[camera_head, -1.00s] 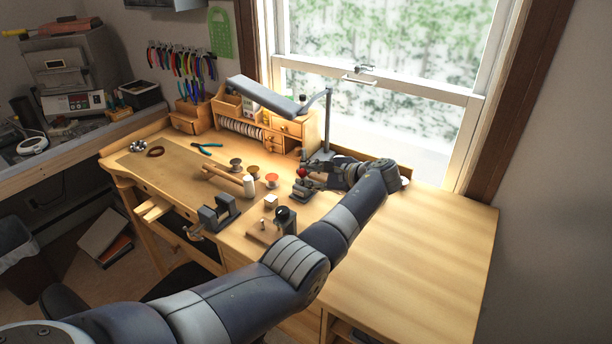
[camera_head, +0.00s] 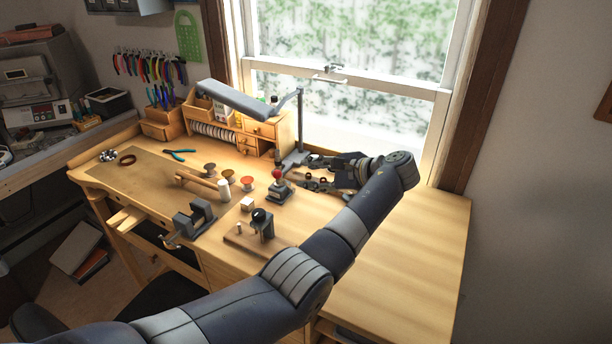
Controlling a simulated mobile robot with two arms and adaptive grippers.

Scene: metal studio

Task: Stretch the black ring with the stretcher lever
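A small grey tool with a red ball-topped lever (camera_head: 279,188) stands upright on the workbench; it may be the stretcher. I cannot make out a black ring for sure; small dark parts by the fingers are too small to tell. My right gripper is out of view.
A desk lamp (camera_head: 299,126) rises behind my gripper. The bench's right side is clear.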

